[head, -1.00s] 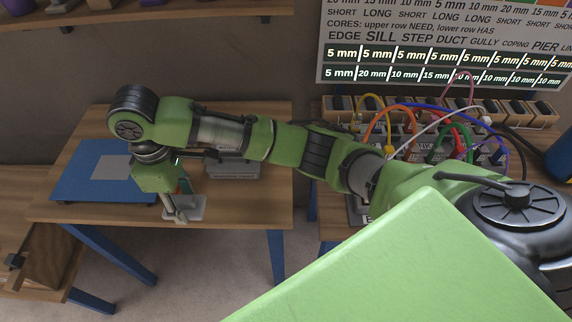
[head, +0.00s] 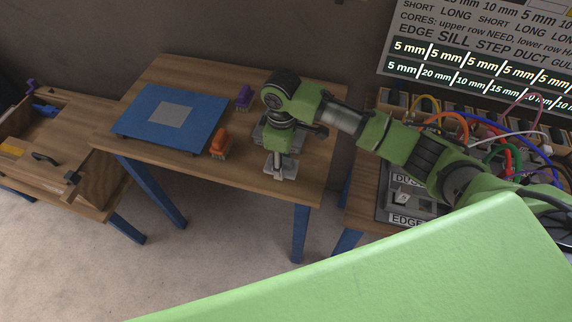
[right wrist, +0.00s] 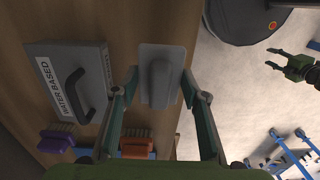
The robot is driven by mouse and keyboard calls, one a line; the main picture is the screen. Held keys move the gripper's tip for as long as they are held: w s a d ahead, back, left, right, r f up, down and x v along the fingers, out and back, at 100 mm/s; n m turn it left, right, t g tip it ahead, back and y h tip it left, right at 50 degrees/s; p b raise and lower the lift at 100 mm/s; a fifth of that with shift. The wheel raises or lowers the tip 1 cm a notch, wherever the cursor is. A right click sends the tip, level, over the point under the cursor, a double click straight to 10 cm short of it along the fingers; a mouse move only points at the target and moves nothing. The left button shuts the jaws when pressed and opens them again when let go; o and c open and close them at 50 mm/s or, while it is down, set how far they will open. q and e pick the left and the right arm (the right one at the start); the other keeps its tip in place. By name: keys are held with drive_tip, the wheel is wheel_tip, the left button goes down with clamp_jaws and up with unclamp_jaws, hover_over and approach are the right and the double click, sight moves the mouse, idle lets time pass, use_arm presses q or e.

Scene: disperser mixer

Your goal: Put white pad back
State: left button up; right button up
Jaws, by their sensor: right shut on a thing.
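The white pad, a pale flat plate with a raised grip (right wrist: 158,80), is between the fingers of my right gripper (right wrist: 160,88) in the right wrist view. The pad (head: 281,168) also shows in the head view near the front right edge of the middle table, under my right gripper (head: 282,155). That gripper is shut on it; whether the pad touches the tabletop is unclear. My left gripper (right wrist: 275,58) shows at the right of the right wrist view, its fingers apart and empty, over the floor.
A grey block labelled "WATER BASED" with a black handle (right wrist: 70,85) lies beside the pad. An orange brush (head: 219,142) and purple brush (head: 244,97) stand near a blue board (head: 135,119) with a grey square (head: 172,113). A cable-filled bench (head: 370,200) is right.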

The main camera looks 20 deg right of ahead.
sight(286, 168)
drive_tip(key=shift+w+d+f, duration=0.1)
drive_tip(key=shift+d+f, duration=0.1)
drive_tip(key=shift+f, duration=0.05)
drive_tip(key=f, duration=0.3)
drive_tip(key=shift+d+f+p, duration=0.15)
drive_tip(key=shift+d+p, duration=0.2)
drive_tip(key=shift+f, duration=0.25)
drive_tip(key=shift+f, duration=0.1)
drive_tip(key=o, duration=1)
drive_tip(key=shift+r, duration=0.2)
wheel_tip(286, 168, up, 12)
drive_tip(key=shift+f+b, duration=0.1)
drive_tip(key=shift+b, duration=0.85)
